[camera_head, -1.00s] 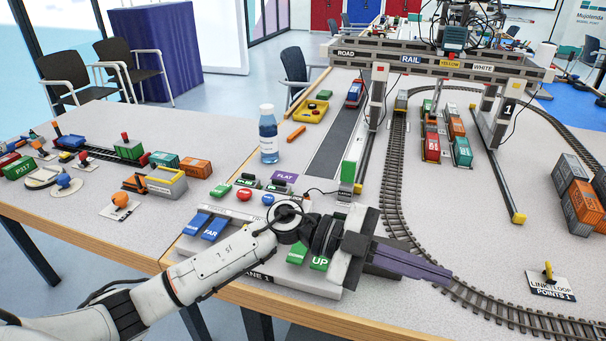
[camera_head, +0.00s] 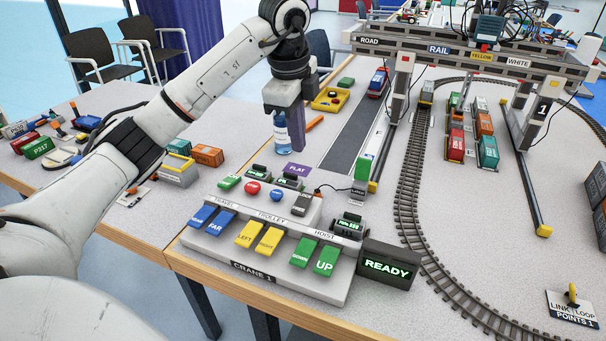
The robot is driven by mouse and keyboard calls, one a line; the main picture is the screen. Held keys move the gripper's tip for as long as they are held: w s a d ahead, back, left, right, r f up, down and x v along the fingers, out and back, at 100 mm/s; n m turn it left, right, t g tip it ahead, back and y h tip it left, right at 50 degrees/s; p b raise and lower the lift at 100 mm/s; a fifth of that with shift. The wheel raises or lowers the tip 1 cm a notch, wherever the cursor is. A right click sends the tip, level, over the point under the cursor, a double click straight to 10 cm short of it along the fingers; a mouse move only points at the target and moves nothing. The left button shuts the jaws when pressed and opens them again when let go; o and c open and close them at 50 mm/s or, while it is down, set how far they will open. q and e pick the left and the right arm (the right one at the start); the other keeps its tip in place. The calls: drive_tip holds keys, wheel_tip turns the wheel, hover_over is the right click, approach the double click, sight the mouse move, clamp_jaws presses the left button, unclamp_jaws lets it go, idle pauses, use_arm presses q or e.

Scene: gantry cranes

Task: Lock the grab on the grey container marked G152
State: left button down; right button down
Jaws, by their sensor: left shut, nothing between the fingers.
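My left gripper (camera_head: 297,138) is shut and empty, pointing down in front of the water bottle (camera_head: 282,131), above the back of the crane 1 console (camera_head: 262,278). The console has blue, yellow and green keys, red, green and blue buttons, and a dark grey switch (camera_head: 302,204). The ready display (camera_head: 388,265) is lit green. A smaller display (camera_head: 349,227) has text too small to read surely. The crane's hoist unit (camera_head: 489,29) sits on the gantry beam. Grey containers (camera_head: 599,183) are cut off at the right edge; no G152 marking is readable. My right gripper is out of view.
The gantry beam (camera_head: 440,48) spans road and rails, with a leg (camera_head: 523,105) on the right. Several coloured containers (camera_head: 456,143) stand in rows under it. The curved track (camera_head: 412,200) runs right of the console. A points lever (camera_head: 572,294) stands front right.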

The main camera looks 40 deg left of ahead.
use_arm(q)
approach(304, 192)
drive_tip(key=f, duration=0.2)
drive_tip(key=w+f, duration=0.1)
drive_tip(key=f, duration=0.2)
drive_tip(key=shift+w+a+p, duration=0.1)
drive_tip(key=shift+p, duration=0.25)
drive_tip(key=shift+w+f, duration=0.15)
drive_tip(key=shift+f, duration=0.5)
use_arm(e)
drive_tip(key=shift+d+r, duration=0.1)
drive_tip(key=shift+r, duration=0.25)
use_arm(q)
drive_tip(key=shift+w+a, duration=0.1)
drive_tip(key=shift+w+a+f, duration=0.1)
drive_tip(key=shift+w+f, duration=0.05)
drive_tip(key=shift+w, duration=0.15)
drive_tip(key=shift+w+f, duration=0.4)
drive_tip(key=shift+w, duration=0.05)
drive_tip(key=shift+s+r, duration=0.2)
drive_tip(key=shift+s+r+p, duration=0.25)
drive_tip(key=shift+s+p, duration=0.4)
drive_tip(key=shift+p, duration=0.15)
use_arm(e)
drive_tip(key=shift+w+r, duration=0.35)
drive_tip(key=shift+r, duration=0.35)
